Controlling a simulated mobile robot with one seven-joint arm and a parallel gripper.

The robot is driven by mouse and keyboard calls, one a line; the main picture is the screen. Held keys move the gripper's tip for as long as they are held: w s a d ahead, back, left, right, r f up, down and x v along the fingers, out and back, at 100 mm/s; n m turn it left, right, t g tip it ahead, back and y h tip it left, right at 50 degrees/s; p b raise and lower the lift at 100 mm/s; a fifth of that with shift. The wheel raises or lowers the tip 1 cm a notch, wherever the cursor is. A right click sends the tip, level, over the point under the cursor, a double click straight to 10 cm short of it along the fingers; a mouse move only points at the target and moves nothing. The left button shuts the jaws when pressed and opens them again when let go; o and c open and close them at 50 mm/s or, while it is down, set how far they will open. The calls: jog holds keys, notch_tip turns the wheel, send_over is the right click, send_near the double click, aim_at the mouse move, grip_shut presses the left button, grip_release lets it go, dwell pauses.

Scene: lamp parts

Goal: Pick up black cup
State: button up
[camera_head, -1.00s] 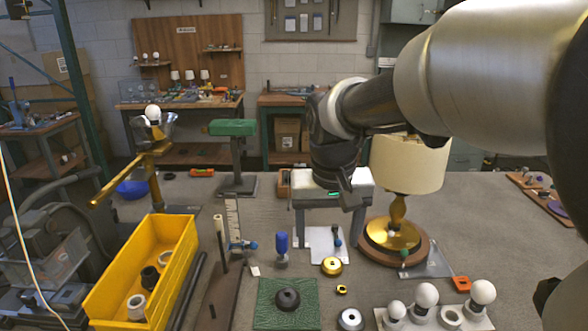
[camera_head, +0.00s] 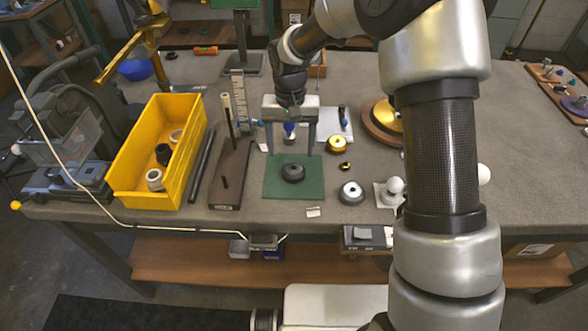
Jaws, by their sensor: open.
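The black cup (camera_head: 292,173) is a low, round, dark part with a raised middle. It lies on the green mat (camera_head: 311,188) in the middle of the table. My gripper (camera_head: 291,151) points down with its two grey fingers spread wide apart, one towards each side of the cup in the picture. The fingertips appear just behind or above the cup. I cannot tell the exact height. Nothing is held between the fingers.
A yellow bin (camera_head: 122,180) with dark and white rings stands left, beside a brown board (camera_head: 230,175) with an upright rod. A blue-topped item (camera_head: 289,130) shows behind my fingers.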

aim_at(294, 165)
notch_tip(294, 165, down, 3)
jog(key=shift+r, duration=0.15)
jog(key=f, duration=0.4)
jog(key=shift+s+d+f, duration=0.1)
jog(key=shift+s+d, duration=0.15)
jog(key=shift+d, duration=0.15)
jog(key=shift+f, duration=0.45)
jog(key=c, duration=1)
